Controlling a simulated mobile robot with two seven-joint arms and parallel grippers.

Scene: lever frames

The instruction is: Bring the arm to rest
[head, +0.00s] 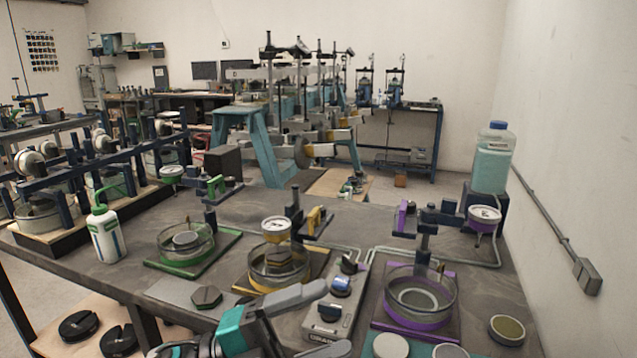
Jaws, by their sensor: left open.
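Three small lever frames stand on the grey bench: one green (216,186), one yellow (314,221) and one purple (402,217). Each has a dark post, a short cross arm with a coloured block and a round dial. My right gripper is out of view.
The control box (331,311) with knobs lies between the yellow and purple dishes. A white wash bottle (106,232) stands left, and a jug of teal liquid (492,160) sits on a block at right. Small round tins and discs lie front right. A wall bounds the right side.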

